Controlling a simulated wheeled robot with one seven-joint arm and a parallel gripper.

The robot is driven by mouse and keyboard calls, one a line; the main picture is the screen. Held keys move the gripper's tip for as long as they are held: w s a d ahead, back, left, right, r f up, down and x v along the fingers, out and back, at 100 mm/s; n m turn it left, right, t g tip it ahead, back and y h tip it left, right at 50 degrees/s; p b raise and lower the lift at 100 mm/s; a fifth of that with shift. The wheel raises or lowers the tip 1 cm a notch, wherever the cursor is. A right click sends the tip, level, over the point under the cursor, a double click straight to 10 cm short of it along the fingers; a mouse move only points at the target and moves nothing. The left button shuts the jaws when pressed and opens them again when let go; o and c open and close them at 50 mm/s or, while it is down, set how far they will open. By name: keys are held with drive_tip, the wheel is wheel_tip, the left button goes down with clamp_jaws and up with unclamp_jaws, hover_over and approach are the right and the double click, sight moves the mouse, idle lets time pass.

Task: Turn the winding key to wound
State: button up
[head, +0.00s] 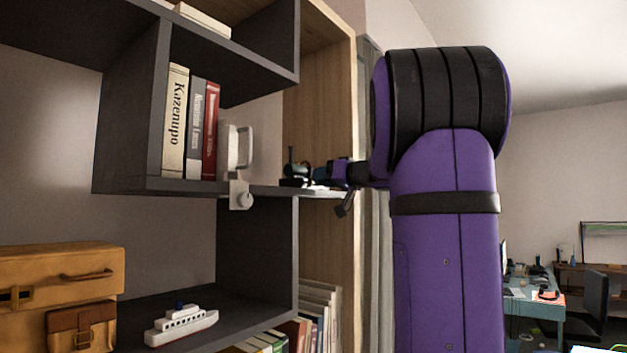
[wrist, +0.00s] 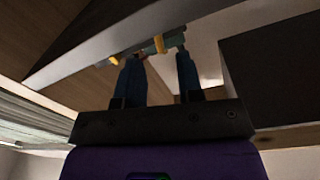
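A small dark green device (head: 297,171) stands on the shelf in the head view, with a thin dark upright part. In the wrist view a teal body with yellow parts (wrist: 158,44) shows just beyond my fingertips, partly cut off by the shelf edge. I cannot make out the winding key clearly or tell its position. My gripper (head: 322,173) is at the right side of the device. In the wrist view my gripper (wrist: 158,58) has its two dark fingers apart, with a clear gap between them. Contact with the device cannot be told.
The dark shelf (head: 190,186) holds upright books (head: 190,125) and a white clamped object (head: 239,150) left of the device. A toy ship (head: 181,325) sits lower. In the wrist view shelf panels (wrist: 280,65) are close around my fingers.

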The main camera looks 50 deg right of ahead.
sight(309, 182)
drive_tip(key=shift+w, duration=1.95)
drive_tip(key=shift+c, duration=0.2)
drive_tip(key=shift+a, duration=0.1)
clamp_jaws()
